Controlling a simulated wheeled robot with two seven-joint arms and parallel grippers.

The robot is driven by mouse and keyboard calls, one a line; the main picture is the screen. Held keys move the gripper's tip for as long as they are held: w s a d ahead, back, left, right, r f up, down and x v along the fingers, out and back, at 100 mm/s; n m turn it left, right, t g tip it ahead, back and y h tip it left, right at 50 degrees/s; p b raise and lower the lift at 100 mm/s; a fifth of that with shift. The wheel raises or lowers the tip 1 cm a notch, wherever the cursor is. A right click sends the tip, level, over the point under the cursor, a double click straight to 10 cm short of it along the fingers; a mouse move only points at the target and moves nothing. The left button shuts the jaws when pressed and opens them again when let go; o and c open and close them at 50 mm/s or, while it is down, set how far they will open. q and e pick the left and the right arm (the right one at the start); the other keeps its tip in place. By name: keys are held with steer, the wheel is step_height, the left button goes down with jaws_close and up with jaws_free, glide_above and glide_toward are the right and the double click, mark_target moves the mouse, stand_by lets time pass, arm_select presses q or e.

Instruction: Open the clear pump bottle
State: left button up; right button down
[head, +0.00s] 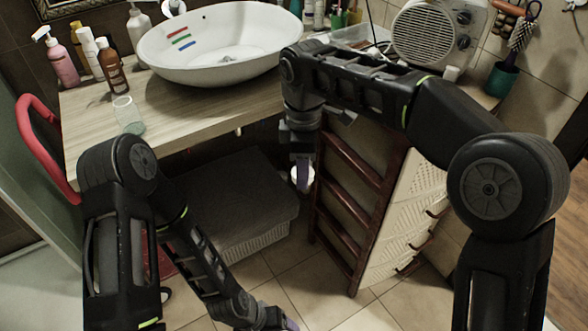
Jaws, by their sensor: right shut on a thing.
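A small clear vessel (128,115) stands on the left part of the wooden counter, near its front edge. I see no pump head on it; it may be the clear bottle. My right gripper (303,180) hangs below the counter's front edge, well to the right of the vessel. It is shut on a small white round thing (309,174), mostly hidden by the fingers, so I cannot tell what it is. My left gripper (283,322) is low at the bottom edge, over the floor, far from the vessel. Its fingers are cut off and unclear.
A white basin (215,45) stands on the counter (85,125). A pink pump bottle (62,60), a brown bottle (112,68) and other bottles stand at the back left. A heater (440,32) is at the right. A red-brown rack (350,195) and grey box (235,195) are below.

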steer(key=d+f+m, duration=0.4)
steer(key=d+m, duration=0.5)
steer(key=d, duration=0.2)
steer(key=w+d+f+m, duration=0.1)
steer(key=d+f+m, duration=0.3)
steer(key=d+m, duration=0.5)
steer(key=d, duration=0.3)
steer(key=shift+w+d+f+m, duration=0.15)
steer(key=shift+w+f+m, duration=0.05)
steer(key=shift+m, duration=0.1)
